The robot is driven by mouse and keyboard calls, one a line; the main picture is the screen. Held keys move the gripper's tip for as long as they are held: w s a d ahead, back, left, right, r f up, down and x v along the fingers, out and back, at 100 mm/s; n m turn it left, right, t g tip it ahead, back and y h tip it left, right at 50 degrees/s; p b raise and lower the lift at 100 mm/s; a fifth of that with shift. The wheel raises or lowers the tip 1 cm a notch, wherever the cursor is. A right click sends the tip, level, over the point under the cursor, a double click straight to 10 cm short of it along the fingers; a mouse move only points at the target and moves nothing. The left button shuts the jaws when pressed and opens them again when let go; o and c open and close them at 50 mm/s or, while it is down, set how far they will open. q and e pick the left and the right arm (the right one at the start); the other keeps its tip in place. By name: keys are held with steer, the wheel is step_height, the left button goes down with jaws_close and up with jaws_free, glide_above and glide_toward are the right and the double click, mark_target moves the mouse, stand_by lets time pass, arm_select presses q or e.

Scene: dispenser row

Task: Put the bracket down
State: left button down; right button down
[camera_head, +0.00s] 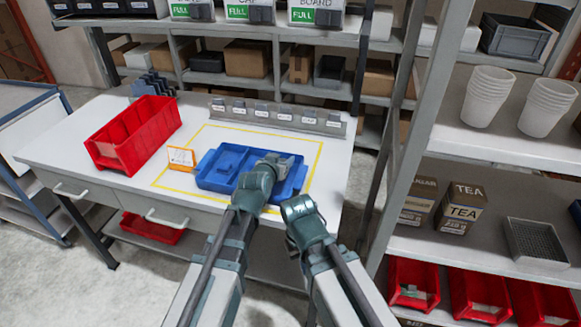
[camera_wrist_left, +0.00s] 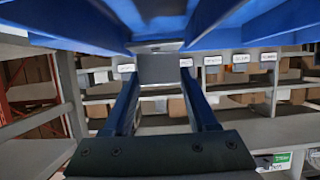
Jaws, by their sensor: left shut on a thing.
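My left gripper (camera_head: 279,163) is over the right part of the blue tray (camera_head: 212,181) on the white table. It is shut on a small grey piece, which I take to be the bracket (camera_head: 286,160). In the left wrist view the grey piece (camera_wrist_left: 165,68) sits between the two fingers, close to a blue surface across the top. I cannot tell whether the bracket touches the tray. My right gripper (camera_head: 292,243) hangs by the table's front edge, apart from the tray. Its fingers are mostly hidden behind the wrist.
A yellow outline (camera_head: 318,160) surrounds the tray. A small orange-edged card (camera_head: 181,157) stands at its left, beside a red bin (camera_head: 135,133). A grey row of labelled dispensers (camera_head: 278,116) lies behind. A shelf post (camera_head: 402,150) rises at the right.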

arm_select(q)
steer(key=shift+w+d, duration=0.25)
steer(key=shift+w, duration=0.1)
steer(key=shift+s+a+f, duration=0.1)
steer(key=shift+a+f, duration=0.05)
steer(key=shift+f, duration=0.05)
step_height(320, 180, down, 3)
steer(key=b, duration=0.3)
steer(key=shift+f+b, duration=0.2)
steer(key=shift+b, duration=0.15)
steer(key=shift+r, duration=0.15)
steer(key=shift+c, duration=2.3)
jaws_free()
